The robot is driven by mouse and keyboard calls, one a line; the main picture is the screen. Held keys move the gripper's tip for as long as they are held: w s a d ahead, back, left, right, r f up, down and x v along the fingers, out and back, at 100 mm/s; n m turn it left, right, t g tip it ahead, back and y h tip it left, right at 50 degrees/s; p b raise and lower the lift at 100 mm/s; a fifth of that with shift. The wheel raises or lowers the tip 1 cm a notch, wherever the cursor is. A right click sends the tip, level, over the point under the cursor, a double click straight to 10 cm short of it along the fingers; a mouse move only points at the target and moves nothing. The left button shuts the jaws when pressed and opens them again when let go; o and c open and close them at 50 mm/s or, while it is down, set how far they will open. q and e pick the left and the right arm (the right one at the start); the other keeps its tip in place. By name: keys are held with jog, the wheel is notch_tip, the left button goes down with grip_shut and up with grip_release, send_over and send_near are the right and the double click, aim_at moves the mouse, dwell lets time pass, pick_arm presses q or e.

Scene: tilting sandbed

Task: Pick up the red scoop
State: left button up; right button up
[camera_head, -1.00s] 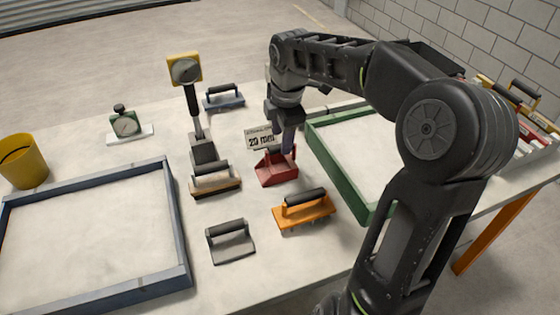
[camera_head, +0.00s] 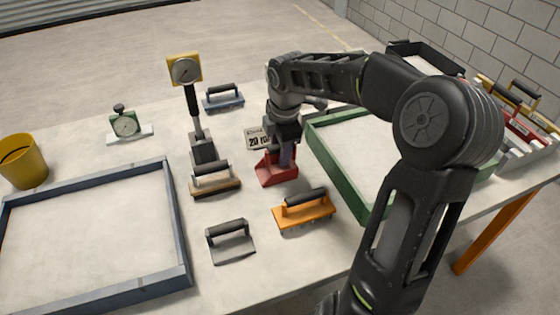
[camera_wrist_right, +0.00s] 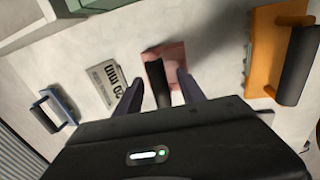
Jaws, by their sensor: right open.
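The red scoop (camera_head: 276,169) sits on the table between the wooden-based brush and the green-framed tray. In the right wrist view the scoop (camera_wrist_right: 176,56) shows its red pan, with its black handle (camera_wrist_right: 157,82) standing between my two fingers. My right gripper (camera_head: 287,158) is down at the scoop from above. In the right wrist view the right gripper (camera_wrist_right: 160,90) has its fingers apart on either side of the handle, with a gap on the left side. The arm and gripper hide part of the scoop in the head view. My left gripper is in no view.
An orange rake (camera_head: 304,212) lies close in front of the scoop. The green tray (camera_head: 350,180) is to the right, a brown-based brush (camera_head: 214,182) to the left. A grey scraper (camera_head: 231,245) lies nearer.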

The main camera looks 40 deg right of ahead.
jog(key=shift+c, duration=0.6)
grip_shut()
